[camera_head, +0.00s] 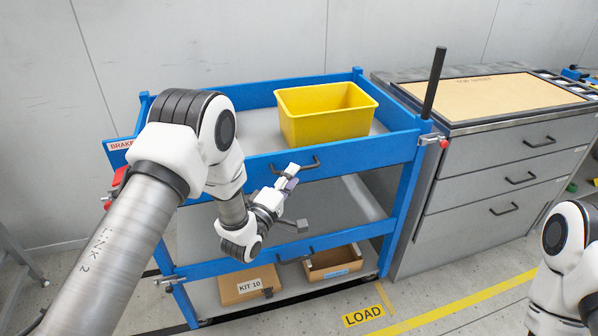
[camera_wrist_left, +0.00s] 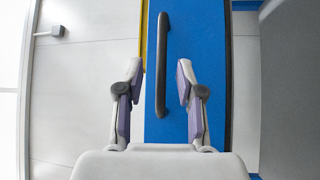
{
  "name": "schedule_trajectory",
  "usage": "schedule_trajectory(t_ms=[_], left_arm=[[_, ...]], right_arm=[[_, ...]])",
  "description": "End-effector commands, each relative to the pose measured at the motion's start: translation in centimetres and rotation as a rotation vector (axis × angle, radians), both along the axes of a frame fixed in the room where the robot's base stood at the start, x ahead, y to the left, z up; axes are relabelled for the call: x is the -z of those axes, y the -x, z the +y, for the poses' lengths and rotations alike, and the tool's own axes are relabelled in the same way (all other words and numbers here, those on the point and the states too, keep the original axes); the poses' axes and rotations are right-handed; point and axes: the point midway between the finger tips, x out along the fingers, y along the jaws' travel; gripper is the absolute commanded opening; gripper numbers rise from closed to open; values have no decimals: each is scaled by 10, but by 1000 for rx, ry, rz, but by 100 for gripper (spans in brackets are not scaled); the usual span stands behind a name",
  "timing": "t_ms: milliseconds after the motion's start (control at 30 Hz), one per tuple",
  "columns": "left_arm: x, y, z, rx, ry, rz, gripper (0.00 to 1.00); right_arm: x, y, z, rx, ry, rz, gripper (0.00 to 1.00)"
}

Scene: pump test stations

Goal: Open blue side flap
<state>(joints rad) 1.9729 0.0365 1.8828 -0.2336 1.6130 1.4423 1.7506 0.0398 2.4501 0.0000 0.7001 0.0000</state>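The blue side flap (camera_head: 362,153) stands upright along the near long side of the blue cart's top deck. A dark bar handle (camera_head: 316,163) is fixed to its outer face. My left gripper (camera_head: 291,176) is in front of the flap near the handle. In the left wrist view the flap (camera_wrist_left: 207,45) fills the middle, with the handle (camera_wrist_left: 163,62) running lengthwise. The fingers of my left gripper (camera_wrist_left: 158,85) are spread apart, one to each side of the handle's line. I see no contact with it. My right gripper is out of view.
A yellow bin (camera_head: 325,125) stands on the cart's top deck behind the flap. Cardboard boxes, one marked KIT 10 (camera_head: 246,287), sit on the bottom shelf. A black upright post (camera_head: 433,84) rises at the cart's right corner, beside a grey drawer cabinet (camera_head: 490,170).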

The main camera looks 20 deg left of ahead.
Motion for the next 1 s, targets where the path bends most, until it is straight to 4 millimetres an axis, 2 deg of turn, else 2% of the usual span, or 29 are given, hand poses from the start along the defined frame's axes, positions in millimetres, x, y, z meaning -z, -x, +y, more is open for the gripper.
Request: schedule_trajectory(t_ms=[100,200,467,567,600,867,1000], left_arm=[[-4,-21,-5,2,0,-1,37],[-5,-32,-7,1,0,-1,37],[-4,-36,-7,0,1,2,37],[-4,-36,-7,0,1,2,5],[-4,-36,-7,0,1,2,0],[-3,-36,-7,0,-1,1,0],[0,-38,-8,0,-11,-14,0]], right_arm=[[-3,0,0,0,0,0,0],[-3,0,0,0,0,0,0],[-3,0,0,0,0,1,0],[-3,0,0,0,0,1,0],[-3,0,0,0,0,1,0],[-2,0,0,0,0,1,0],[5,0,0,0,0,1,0]])
